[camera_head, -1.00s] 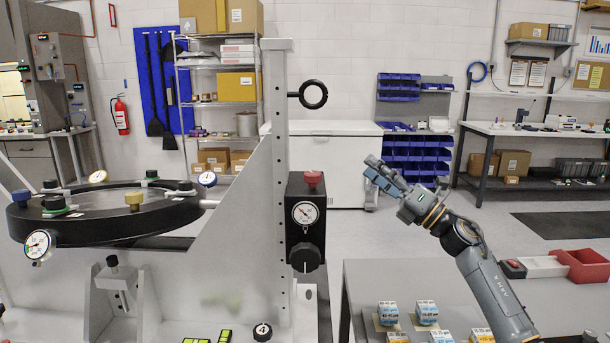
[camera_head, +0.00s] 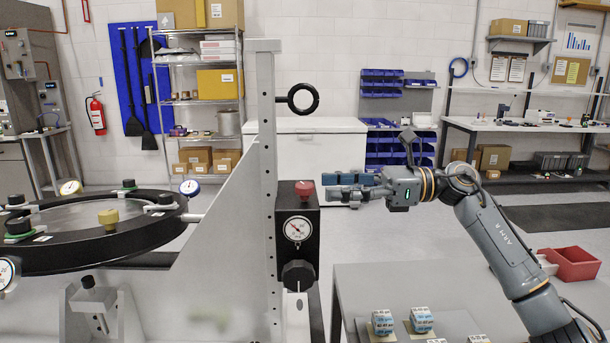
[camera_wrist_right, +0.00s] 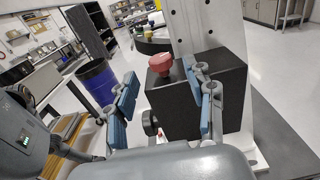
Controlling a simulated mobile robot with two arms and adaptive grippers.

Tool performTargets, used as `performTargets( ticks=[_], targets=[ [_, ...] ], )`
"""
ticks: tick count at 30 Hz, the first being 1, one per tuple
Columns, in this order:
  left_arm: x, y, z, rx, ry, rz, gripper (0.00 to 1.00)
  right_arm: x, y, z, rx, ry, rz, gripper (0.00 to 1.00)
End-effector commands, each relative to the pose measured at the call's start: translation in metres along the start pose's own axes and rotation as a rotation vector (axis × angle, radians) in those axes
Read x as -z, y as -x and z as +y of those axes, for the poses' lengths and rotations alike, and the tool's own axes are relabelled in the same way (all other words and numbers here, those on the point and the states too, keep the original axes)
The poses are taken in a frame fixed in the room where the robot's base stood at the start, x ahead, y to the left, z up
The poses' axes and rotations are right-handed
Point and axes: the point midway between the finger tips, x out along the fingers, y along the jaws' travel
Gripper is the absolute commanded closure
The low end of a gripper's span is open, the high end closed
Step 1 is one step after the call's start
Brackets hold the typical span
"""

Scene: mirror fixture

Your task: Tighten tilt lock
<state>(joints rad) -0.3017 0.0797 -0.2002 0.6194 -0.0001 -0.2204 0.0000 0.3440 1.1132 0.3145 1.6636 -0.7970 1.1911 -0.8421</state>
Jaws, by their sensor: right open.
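A black block (camera_head: 297,235) is fixed to the pale upright post (camera_head: 266,170) of the mirror fixture. It carries a red knob (camera_head: 305,188) on top, a round dial gauge (camera_head: 298,229) on its face and a black knob (camera_head: 298,273) below the gauge. I cannot tell which knob is the tilt lock. My right gripper (camera_head: 336,192) is open and empty, just right of the block at about red-knob height. In the right wrist view, the red knob (camera_wrist_right: 160,62) and the black knob (camera_wrist_right: 150,122) show between the spread blue-padded fingers, apart from them. My left gripper is not in view.
The round mirror ring (camera_head: 95,235) with several knobs and gauges lies level at the left. A black ring (camera_head: 303,98) sticks out from the post above the block. A grey table (camera_head: 400,280) with several small boxes and a red bin (camera_head: 572,264) stands at lower right.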

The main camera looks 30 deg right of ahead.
Motion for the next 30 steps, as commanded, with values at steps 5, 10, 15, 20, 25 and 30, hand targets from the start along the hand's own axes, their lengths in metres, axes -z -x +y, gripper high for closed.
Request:
performTargets(
  ticks=[5,10,15,20,25,30],
  targets=[
    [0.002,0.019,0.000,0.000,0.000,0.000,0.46,-0.005,-0.034,0.001,-0.002,0.001,-0.003,0.46],
    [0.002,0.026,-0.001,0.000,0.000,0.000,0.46,-0.003,-0.053,0.000,-0.001,0.000,-0.002,0.46],
    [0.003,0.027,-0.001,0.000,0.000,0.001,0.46,-0.001,-0.059,0.000,0.001,0.000,-0.002,0.46],
    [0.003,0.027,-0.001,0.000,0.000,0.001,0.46,0.000,-0.059,0.000,0.001,0.000,-0.001,0.46],
    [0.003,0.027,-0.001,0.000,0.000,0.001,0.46,0.000,-0.059,0.000,0.001,0.000,-0.001,0.68],
    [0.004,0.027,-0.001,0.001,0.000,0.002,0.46,0.000,-0.059,0.000,0.001,0.000,-0.001,1.00]
  ],
)
